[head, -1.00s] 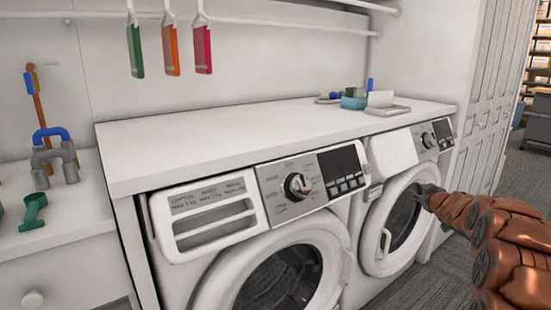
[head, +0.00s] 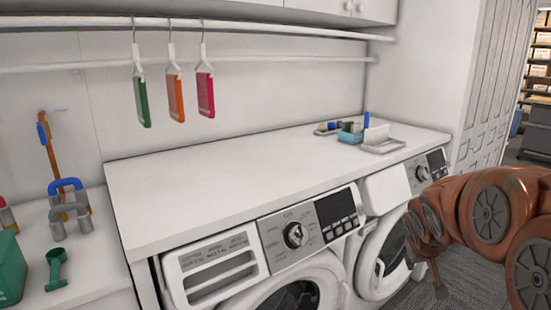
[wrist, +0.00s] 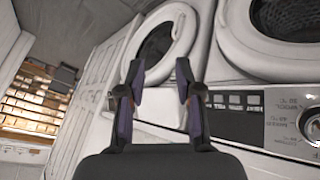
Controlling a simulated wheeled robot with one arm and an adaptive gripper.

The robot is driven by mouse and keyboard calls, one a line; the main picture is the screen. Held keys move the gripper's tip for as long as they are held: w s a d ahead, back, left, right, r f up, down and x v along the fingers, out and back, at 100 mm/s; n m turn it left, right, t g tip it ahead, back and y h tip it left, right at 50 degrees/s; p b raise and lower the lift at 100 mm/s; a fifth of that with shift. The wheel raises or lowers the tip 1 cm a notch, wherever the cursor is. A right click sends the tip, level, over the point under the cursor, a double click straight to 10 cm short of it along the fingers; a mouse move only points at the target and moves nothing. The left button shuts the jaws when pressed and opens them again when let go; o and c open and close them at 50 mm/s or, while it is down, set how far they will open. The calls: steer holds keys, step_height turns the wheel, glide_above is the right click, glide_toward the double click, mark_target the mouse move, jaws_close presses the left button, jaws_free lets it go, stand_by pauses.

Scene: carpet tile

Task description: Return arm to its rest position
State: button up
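My arm (head: 490,215), with copper-brown links, is bent at the right edge of the head view, in front of the right washing machine (head: 370,262). In the wrist view my gripper (wrist: 160,78) is open, its two dark fingers apart with nothing held between them. Behind the fingers the washing machines appear tilted, with a round door (wrist: 165,45) and a control panel (wrist: 270,120). In the head view the gripper is mostly hidden by the arm and cannot be made out clearly.
A white countertop (head: 240,175) covers both machines, with a tray (head: 383,146) and small items at its back right. Coloured tags (head: 174,98) hang from a rail. A side shelf (head: 95,265) at left holds tools. Carpet floor (head: 395,297) shows below the arm; a shelf (head: 541,60) stands far right.

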steer(key=s+a+r+g+y+p, duration=0.1)
steer(key=s+a, duration=0.4)
steer(key=s, duration=0.6)
steer(key=s+a+r+g+y+p, duration=0.1)
steer(key=s+a+g+p, duration=0.3)
steer(key=s, duration=0.7)
steer(key=s+a+r+g+y+p, duration=0.1)
steer(key=s+a+p, duration=0.3)
steer(key=s, duration=0.7)
steer(key=a+r+g, duration=0.1)
steer(key=a, duration=0.1)
steer(key=shift+s+a+r+n+g+y, duration=0.3)
steer(key=shift+a+r+y, duration=0.05)
steer(key=shift+a+y, duration=0.05)
